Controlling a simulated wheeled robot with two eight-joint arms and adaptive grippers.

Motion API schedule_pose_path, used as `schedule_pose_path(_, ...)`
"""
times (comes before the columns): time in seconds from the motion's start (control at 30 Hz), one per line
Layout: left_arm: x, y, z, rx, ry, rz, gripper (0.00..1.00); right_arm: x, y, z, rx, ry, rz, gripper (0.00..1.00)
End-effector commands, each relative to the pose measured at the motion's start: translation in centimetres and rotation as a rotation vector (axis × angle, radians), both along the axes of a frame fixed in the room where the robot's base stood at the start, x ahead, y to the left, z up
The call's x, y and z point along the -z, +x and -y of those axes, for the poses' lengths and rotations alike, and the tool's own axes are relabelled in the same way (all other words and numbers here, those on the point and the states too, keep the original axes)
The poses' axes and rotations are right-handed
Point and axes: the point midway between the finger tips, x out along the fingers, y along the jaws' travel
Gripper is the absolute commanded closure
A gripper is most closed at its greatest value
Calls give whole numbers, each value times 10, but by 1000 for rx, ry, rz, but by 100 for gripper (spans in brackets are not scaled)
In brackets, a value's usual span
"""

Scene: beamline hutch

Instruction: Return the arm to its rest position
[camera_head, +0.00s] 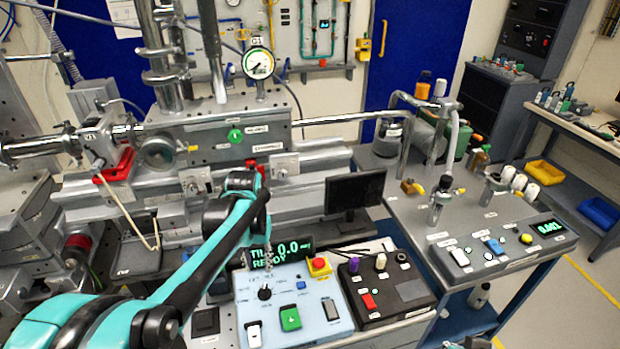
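My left arm comes in from the lower left, teal and black, and reaches over the front of the beamline bench. Its dark wrist end and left gripper (266,262) hang down just behind the light blue control box (290,325). The fingers are narrow and partly lost against the dark display (280,253), so I cannot tell whether they are open or shut. I see nothing held. Whether the fingertips touch the box or display is also unclear. My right gripper is not in view.
The blue box carries a green switch (290,318), a black knob (264,292) and a red-yellow emergency button (319,266). A black control box (385,290) stands to its right. A small monitor (354,193) stands behind. A grey side table (480,223) holds valves and a readout.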

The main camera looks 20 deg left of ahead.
Motion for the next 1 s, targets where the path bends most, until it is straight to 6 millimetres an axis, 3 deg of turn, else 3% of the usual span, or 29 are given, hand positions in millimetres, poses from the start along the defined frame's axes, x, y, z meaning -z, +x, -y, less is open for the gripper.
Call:
schedule_pose_path(0.23, -11, -14, 17, 26, 15, 69, 67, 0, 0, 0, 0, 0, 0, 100)
schedule_pose_path(0.5, -28, -63, 66, 112, 54, 333, 67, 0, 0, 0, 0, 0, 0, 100)
schedule_pose_path(0.73, -22, -96, 95, 172, 64, 534, 67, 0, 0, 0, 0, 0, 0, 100)
schedule_pose_path(1.0, -17, -107, 105, 195, 62, 620, 67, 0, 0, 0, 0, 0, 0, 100)
